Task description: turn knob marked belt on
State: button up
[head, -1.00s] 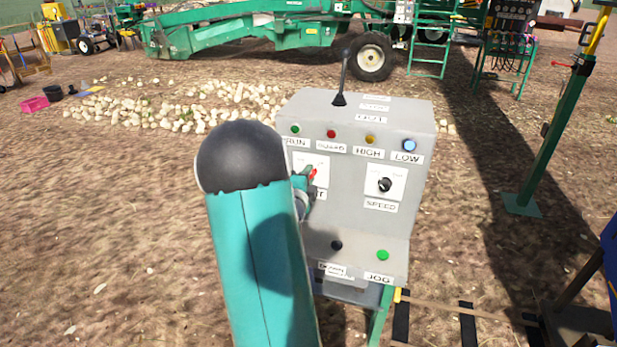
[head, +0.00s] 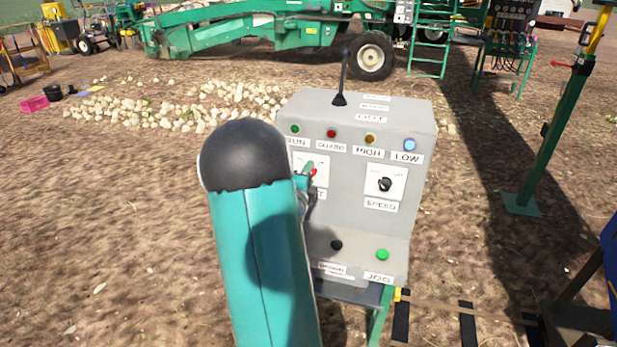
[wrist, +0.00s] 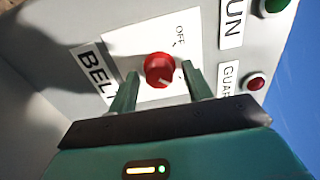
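The red belt knob (wrist: 159,70) sits on a white plate of the grey control panel, beside the label BELT (wrist: 90,72) and the word OFF. In the wrist view my gripper (wrist: 160,88) is open, with one finger on each side of the knob. Whether the fingers touch it I cannot tell. In the head view the knob (head: 313,172) shows as a small red spot by my gripper (head: 306,178); my arm hides part of its plate and label.
A black SPEED knob (head: 385,184) is to the right. RUN, GUARD, HIGH and LOW lights line the panel above, and a black lever (head: 340,90) stands on top. Below are a black button (head: 336,245) and a green JOG button (head: 382,255). Onions lie behind.

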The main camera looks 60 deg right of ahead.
jog(key=shift+a, duration=0.1)
jog(key=s+a, duration=0.2)
jog(key=a, duration=1.1)
jog(key=shift+a, duration=0.25)
jog(key=shift+s, duration=0.1)
